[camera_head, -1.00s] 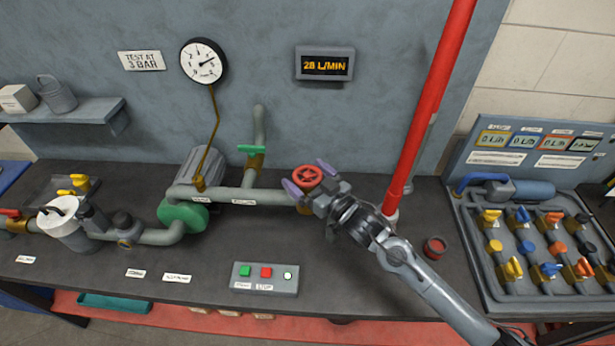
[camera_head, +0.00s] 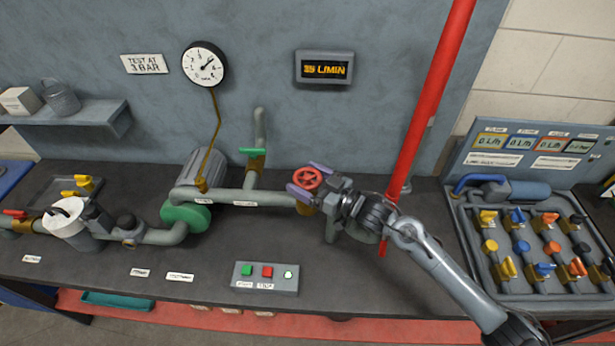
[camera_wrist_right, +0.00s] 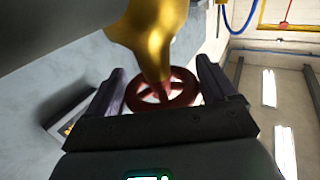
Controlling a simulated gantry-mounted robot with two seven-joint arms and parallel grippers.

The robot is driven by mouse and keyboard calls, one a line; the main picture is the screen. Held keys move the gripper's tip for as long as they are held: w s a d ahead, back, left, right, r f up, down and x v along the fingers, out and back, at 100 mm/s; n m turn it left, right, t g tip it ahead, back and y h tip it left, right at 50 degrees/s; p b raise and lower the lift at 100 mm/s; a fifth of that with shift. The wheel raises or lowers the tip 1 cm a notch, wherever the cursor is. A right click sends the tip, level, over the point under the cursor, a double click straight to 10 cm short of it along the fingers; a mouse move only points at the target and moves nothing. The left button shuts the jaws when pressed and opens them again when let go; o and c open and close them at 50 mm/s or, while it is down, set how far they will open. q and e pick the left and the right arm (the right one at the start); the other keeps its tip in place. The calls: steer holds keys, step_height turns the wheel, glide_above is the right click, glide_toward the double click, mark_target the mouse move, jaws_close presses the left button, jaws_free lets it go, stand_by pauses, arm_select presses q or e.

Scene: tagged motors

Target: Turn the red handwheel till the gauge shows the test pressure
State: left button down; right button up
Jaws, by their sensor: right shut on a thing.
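The red handwheel (camera_head: 307,178) sits at the right end of the grey-green pipe on the bench. My right gripper (camera_head: 311,180) is shut on it, with purple fingers on opposite sides of the rim. A sign (camera_head: 144,64) reads "TEST AT 3 BAR". My left gripper is not in view.
A wall display (camera_head: 324,68) seems to read 35 L/MIN. A red vertical pipe (camera_head: 430,100) stands close beside my right arm. A button box (camera_head: 265,278) sits at the bench front. A rack of coloured valves (camera_head: 470,290) is at the right.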

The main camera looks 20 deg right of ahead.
steer(key=o, duration=0.8)
steer(key=shift+o, duration=0.2)
steer(key=shift+s, duration=0.1)
steer(key=v, duration=1)
steer(key=shift+s+d, duration=0.25)
steer(key=shift+d, duration=0.05)
